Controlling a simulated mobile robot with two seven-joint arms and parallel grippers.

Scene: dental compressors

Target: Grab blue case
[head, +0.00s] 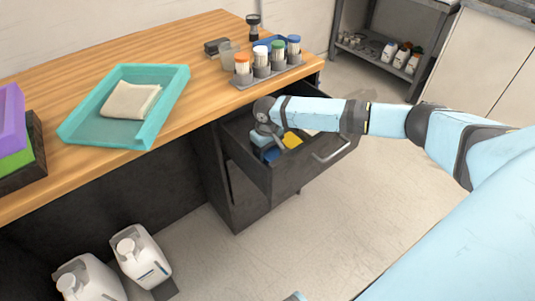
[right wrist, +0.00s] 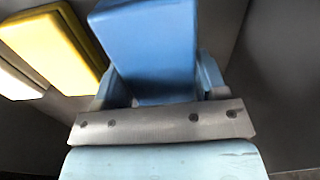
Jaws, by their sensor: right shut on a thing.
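The blue case (right wrist: 150,50) fills the middle of the right wrist view, between the two fingers of my right gripper (right wrist: 158,88). The gripper is shut on it. In the head view my right gripper (head: 268,140) reaches down into the open drawer (head: 310,165) under the wooden desk, and part of the blue case (head: 271,155) shows below it. I cannot tell whether the case still touches the drawer floor. My left gripper does not show.
A yellow case (head: 291,140) and a whitish case (right wrist: 18,75) lie beside the blue one in the drawer. The drawer walls stand close around. On the desk (head: 200,50) are a teal tray (head: 75,130) with a cloth and a rack of lidded tubes (head: 262,75). White jugs (head: 140,258) stand on the floor.

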